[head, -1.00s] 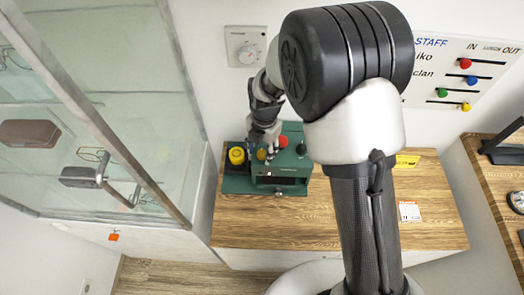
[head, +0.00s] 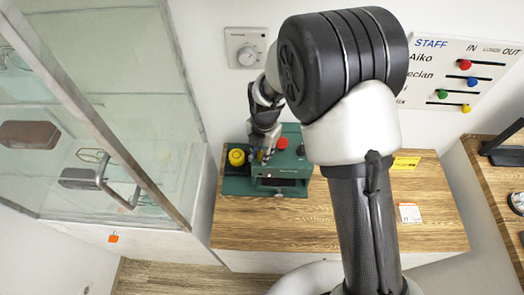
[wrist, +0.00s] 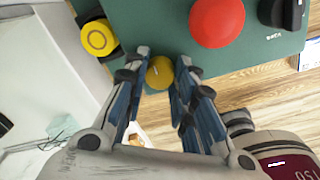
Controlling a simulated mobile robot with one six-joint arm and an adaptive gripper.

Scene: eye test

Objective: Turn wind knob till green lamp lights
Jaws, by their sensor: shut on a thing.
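A green box-shaped device (head: 292,170) stands on the wooden counter. My gripper (wrist: 162,58) reaches down over it, its two fingers shut on a small yellow knob (wrist: 159,75), one finger on each side. In the head view my gripper (head: 264,153) mostly hides this knob. A black knob (wrist: 283,12) sits to the right of a large red button (wrist: 217,20); its label is too small to read surely. A small reddish light (head: 269,175) shows on the device's front. I see no lit green lamp.
A round yellow button (wrist: 98,38) on a dark base stands left of the fingers. A glass cabinet (head: 100,110) rises to the left. A wall dial (head: 246,55) and a staff board (head: 455,75) are behind.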

